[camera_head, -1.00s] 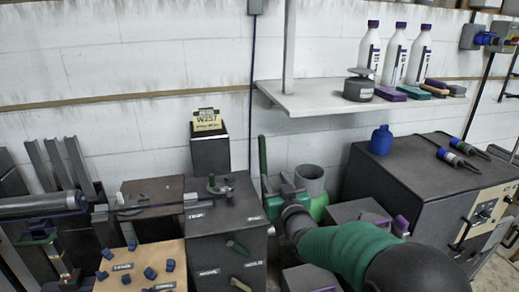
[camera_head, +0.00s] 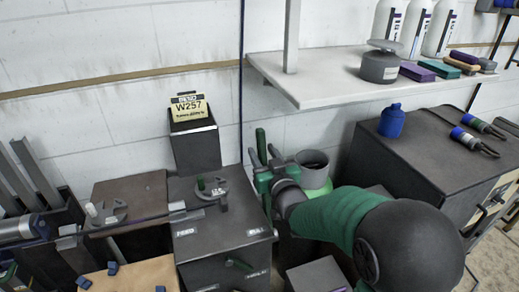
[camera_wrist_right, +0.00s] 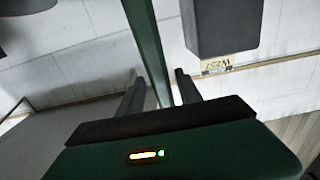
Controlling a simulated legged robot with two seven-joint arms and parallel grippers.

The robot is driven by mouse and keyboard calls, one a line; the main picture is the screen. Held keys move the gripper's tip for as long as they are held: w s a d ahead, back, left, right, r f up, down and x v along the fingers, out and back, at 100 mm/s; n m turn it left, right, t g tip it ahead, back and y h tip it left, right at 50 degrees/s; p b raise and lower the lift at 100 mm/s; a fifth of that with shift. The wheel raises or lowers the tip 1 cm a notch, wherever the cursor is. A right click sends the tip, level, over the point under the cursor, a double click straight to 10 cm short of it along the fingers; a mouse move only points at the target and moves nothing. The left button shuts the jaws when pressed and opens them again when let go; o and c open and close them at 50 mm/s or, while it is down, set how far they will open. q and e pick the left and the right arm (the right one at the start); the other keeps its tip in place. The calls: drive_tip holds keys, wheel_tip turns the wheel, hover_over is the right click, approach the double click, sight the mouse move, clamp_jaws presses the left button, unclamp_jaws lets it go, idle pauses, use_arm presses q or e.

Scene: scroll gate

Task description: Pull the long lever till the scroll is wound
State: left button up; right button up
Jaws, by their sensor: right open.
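A long green lever (camera_head: 261,140) stands upright at the right side of a dark box labelled PULL (camera_head: 220,240). In the right wrist view the lever (camera_wrist_right: 145,45) runs down between my two fingers. My right gripper (camera_head: 264,158) is open around the lever, with one finger on each side; I cannot tell whether either touches it. The fingers also show in the wrist view (camera_wrist_right: 158,90). A yellow W257 card (camera_head: 189,109) sits on top of a dark post behind the box. I cannot make out a scroll. My left gripper is not in view.
A grey pot (camera_head: 313,160) stands just behind my right wrist. A dark cabinet (camera_head: 440,150) with a blue bottle (camera_head: 392,121) on it is at right. A wall shelf (camera_head: 300,88) hangs above. A small clamp (camera_head: 222,188) lies on the dark box.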

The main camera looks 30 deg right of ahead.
drive_tip(key=shift+s, duration=0.1)
drive_tip(key=shift+a, duration=0.25)
drive_tip(key=c, duration=0.7)
drive_tip(key=shift+d, duration=0.1)
clamp_jaws()
